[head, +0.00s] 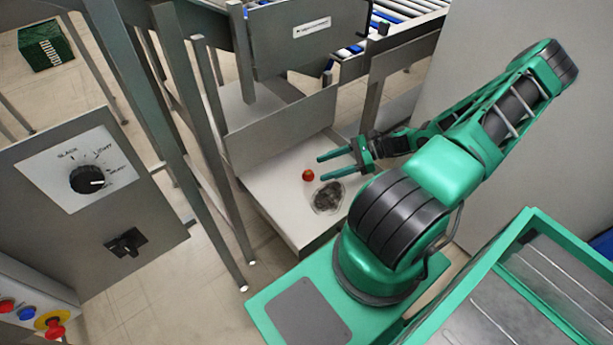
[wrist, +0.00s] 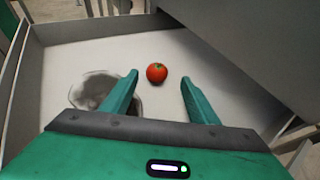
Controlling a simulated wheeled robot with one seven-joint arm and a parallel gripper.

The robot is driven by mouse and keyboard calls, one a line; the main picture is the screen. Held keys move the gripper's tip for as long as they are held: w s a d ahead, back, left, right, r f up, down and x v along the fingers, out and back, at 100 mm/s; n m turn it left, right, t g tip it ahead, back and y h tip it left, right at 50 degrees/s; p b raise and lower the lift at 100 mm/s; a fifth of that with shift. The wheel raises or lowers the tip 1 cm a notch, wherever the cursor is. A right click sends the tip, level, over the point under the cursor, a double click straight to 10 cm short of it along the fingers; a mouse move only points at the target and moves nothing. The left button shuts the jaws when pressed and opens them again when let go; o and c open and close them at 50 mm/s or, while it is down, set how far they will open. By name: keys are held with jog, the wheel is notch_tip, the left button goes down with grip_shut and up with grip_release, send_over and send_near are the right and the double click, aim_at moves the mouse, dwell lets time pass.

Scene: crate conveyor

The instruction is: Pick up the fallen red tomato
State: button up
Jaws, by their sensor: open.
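The red tomato (head: 308,175) lies on a light grey tray (head: 262,190) under the conveyor frame. In the wrist view the tomato (wrist: 156,73) is ahead of the fingertips, roughly between their lines and nearer the left finger. My gripper (head: 321,166) is open and empty, with its two green fingers apart. In the wrist view my gripper (wrist: 160,82) also shows nothing between the fingers. In the head view the fingertips are just right of the tomato, one above and one below its level.
A dark round patch (head: 328,197) is on the tray near the tomato; it is partly behind the left finger in the wrist view. A grey panel (head: 285,130) rises behind the tray. Metal posts (head: 222,150) stand at its left. A control box (head: 90,190) is further left.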

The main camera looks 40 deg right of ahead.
aim_at(313, 173)
jog(key=shift+s+x, duration=0.15)
jog(key=shift+x, duration=1.15)
jog(key=shift+s+x, duration=0.1)
jog(key=shift+x, duration=1.25)
jog(key=shift+f, duration=0.1)
jog(key=c, duration=1.1)
